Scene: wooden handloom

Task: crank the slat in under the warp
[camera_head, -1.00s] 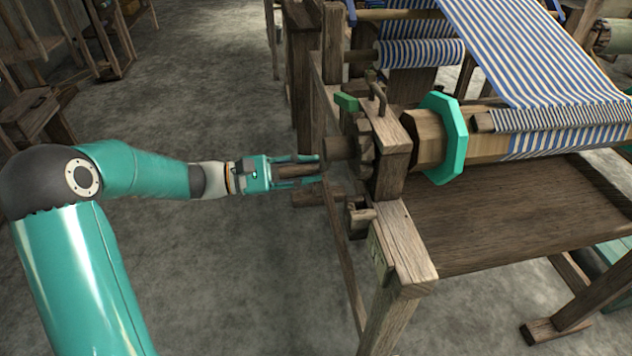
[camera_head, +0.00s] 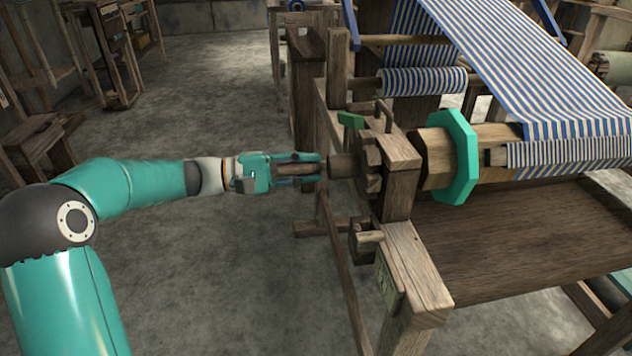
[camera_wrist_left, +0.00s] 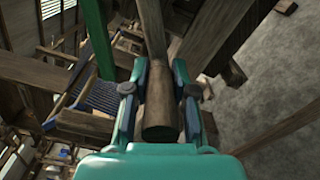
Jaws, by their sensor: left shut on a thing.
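My left gripper (camera_head: 308,170) is shut around the wooden crank handle (camera_head: 292,170), left of the loom's side post. In the left wrist view the round handle (camera_wrist_left: 160,112) lies between both fingers (camera_wrist_left: 159,80). The beam (camera_head: 437,158) carries a teal octagonal flange (camera_head: 466,158). The slat (camera_head: 497,157) lies along the front of the beam, its bare left end showing. The rest of it is under the blue-and-white striped warp (camera_head: 500,50), which comes down over the beam's top. My right gripper is out of view.
The wooden side post (camera_head: 400,190) stands close right of my gripper. A green-ended lever (camera_head: 351,120) and a toothed wheel (camera_head: 368,165) sit by the shaft. A broad board (camera_head: 500,230) lies below the beam. The floor (camera_head: 220,270) below my arm is clear.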

